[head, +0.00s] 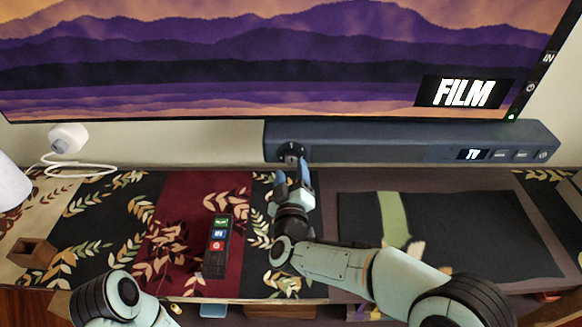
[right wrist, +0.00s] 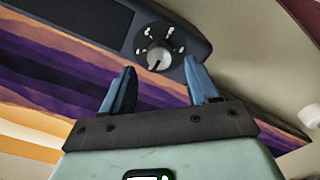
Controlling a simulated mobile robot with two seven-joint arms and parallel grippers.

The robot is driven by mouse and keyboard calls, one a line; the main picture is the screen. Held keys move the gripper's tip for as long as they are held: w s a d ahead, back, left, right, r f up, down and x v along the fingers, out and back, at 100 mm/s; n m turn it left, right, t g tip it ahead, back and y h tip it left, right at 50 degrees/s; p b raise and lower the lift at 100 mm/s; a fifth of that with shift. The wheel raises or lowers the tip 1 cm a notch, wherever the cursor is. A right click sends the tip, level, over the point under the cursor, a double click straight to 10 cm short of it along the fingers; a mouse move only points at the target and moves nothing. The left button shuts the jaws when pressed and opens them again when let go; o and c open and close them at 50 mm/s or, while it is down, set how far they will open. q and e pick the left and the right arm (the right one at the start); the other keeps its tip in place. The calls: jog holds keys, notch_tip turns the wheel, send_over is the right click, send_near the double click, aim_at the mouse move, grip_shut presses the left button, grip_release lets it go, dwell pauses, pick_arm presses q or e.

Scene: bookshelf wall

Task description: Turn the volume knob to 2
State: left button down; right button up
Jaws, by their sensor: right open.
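The volume knob (right wrist: 159,54) is a small round grey knob on a dark dial with white marks, at the left end of the dark blue soundbar (head: 370,142). In the head view the knob's dial (head: 292,150) shows just beyond my right gripper (head: 294,170). In the right wrist view my right gripper (right wrist: 160,68) is open, its two blue fingers apart with the knob showing between and beyond their tips. I cannot tell whether they touch it. A dark pointer line shows on the knob; its marks are too small to read. My left gripper is out of view; only its arm shows.
A large screen (head: 250,60) hangs above the soundbar. A white device (head: 68,138) with a cable stands at the back left. A wooden block (head: 32,252) lies at left.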

aim_at(291, 161)
jog(key=shift+w, duration=1.55)
jog(key=shift+c, duration=0.2)
jog(key=c, duration=1)
